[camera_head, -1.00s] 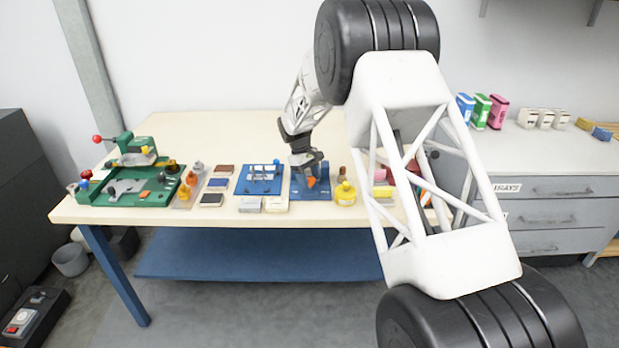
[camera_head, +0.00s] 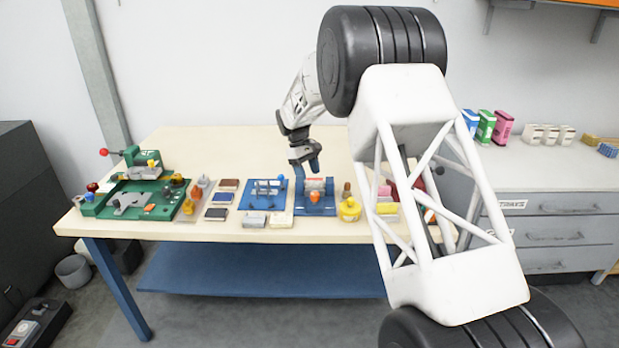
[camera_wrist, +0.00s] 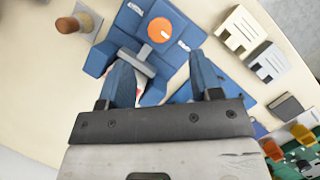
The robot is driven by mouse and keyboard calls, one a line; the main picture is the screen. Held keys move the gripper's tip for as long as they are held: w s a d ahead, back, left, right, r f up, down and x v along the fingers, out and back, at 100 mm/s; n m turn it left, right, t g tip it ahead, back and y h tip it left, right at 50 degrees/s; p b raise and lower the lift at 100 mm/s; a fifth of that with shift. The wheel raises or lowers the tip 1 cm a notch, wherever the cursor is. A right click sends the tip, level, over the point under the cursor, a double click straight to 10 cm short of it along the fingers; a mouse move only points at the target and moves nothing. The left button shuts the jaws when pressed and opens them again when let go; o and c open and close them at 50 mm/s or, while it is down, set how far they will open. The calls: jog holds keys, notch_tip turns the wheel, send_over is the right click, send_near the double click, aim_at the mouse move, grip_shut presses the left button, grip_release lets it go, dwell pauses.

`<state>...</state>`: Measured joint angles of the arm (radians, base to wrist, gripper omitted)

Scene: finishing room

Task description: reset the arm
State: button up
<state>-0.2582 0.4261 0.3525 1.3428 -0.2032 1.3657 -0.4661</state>
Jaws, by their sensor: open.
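My gripper (camera_head: 306,160) hangs over the back part of the workbench, above and behind a blue fixture (camera_head: 314,209) with an orange knob (camera_head: 314,197). In the wrist view my gripper (camera_wrist: 163,75) has its two blue fingers spread apart. The blue fixture (camera_wrist: 125,20) and its orange knob (camera_wrist: 160,30) lie beyond the fingertips, with a grey bar between the fingers in the picture. I see nothing held. Whether the fingers touch the fixture is not clear, but in the head view they look above it.
A green fixture (camera_head: 130,208) stands at the bench's left, with small blocks (camera_head: 220,199) and a blue plate (camera_head: 256,205) between. A yellow pot (camera_head: 349,209) is just right of the blue fixture. My arm hides the bench's right part. The back of the bench (camera_head: 210,145) is clear.

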dwell(0.3)
jog(key=s+d+r+m+t+y, duration=0.1)
jog(key=s+d+r+m, duration=0.1)
jog(key=s+d+r, duration=0.6)
jog(key=s+d+r+m+t, duration=0.15)
jog(key=s+r, duration=0.35)
jog(key=s, duration=0.6)
jog(key=s+d+r+m+y, duration=0.1)
jog(key=s+d+r, duration=0.45)
jog(key=s, duration=0.45)
jog(key=s+d+f+m+t, duration=0.1)
jog(key=s+d+m, duration=0.1)
jog(key=s, duration=1.3)
jog(key=s+d+f+m+t+y, duration=0.1)
jog(key=s+d+f+m+t, duration=0.1)
jog(key=s, duration=1.3)
jog(key=shift+s+d+f+m, duration=0.25)
jog(key=shift+d+m, duration=0.2)
jog(key=shift+d, duration=0.2)
